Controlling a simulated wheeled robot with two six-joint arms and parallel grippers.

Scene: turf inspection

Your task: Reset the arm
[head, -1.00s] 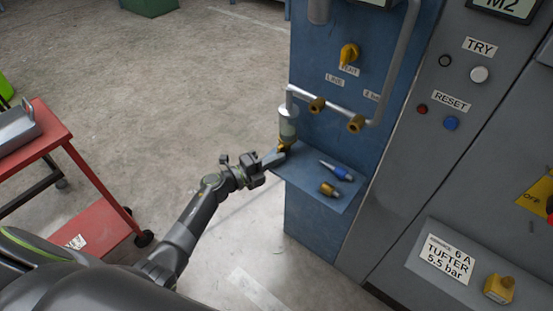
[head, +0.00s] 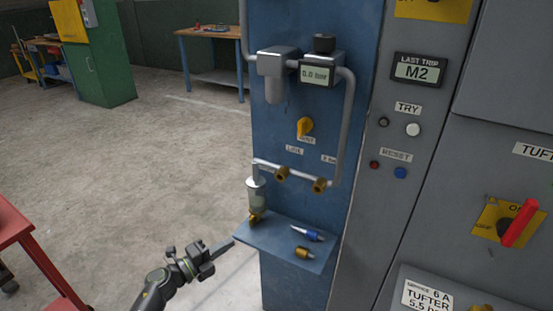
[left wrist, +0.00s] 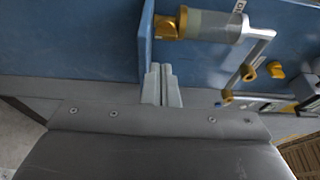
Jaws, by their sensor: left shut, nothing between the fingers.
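My left gripper (head: 222,250) is in the lower part of the head view, just left of the small blue shelf (head: 275,247) on the blue panel. It is shut and holds nothing. In the left wrist view its fingers (left wrist: 161,84) are together, close to the shelf edge (left wrist: 146,45). A clear filter bowl with a brass end (head: 256,200) hangs above the shelf's left end. It also shows in the left wrist view (left wrist: 208,25). A blue-and-silver fitting (head: 308,233) and a brass fitting (head: 304,253) lie on the shelf. My right gripper is not seen.
The blue panel carries pipes, a yellow knob (head: 305,127) and a gauge reading 0.0 bar (head: 318,76). The grey cabinet at right has TRY (head: 413,129) and RESET (head: 400,173) buttons and a red-handled switch (head: 519,223). A red cart (head: 20,230) stands at left. Open floor lies between.

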